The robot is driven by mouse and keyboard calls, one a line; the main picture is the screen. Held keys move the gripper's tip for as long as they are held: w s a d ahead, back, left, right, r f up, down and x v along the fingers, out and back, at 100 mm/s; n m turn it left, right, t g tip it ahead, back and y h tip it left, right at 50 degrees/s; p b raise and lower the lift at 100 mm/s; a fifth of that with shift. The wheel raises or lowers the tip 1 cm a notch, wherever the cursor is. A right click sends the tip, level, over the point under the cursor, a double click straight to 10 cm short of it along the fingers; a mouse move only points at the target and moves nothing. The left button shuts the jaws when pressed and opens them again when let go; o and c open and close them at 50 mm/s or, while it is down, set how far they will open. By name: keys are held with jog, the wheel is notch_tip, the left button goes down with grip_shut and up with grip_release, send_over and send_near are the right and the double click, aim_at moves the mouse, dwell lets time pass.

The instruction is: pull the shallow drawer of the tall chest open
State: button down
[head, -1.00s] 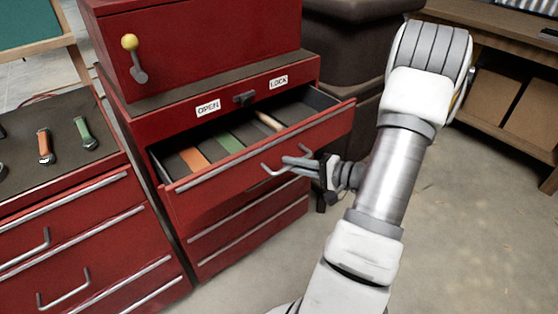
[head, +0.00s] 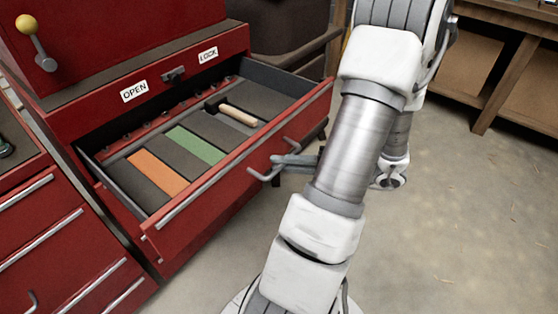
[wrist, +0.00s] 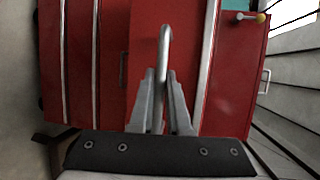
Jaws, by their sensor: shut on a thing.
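The shallow drawer (head: 222,176) of the red tall chest (head: 95,95) stands well out in the head view, its inside showing. It holds an orange strip (head: 158,173), a green strip (head: 196,146) and a tool with a pale wooden handle (head: 238,115). My gripper (head: 290,161) is shut on the drawer's grey bar handle (head: 264,174) at the front. In the wrist view, the handle (wrist: 165,45) stands between my two fingers (wrist: 161,85), which close around it.
OPEN (head: 134,92) and LOCK (head: 208,55) labels flank a dark latch (head: 173,75) above the drawer. A lower red cabinet (head: 60,245) stands at left. A wooden bench (head: 505,20) is at back right. The floor at right is clear.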

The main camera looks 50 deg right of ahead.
jog(key=c, duration=0.9)
grip_release()
jog(key=p+v, duration=0.3)
jog(key=v, duration=1.4)
jog(key=shift+s+r, duration=0.15)
jog(key=shift+r, duration=0.05)
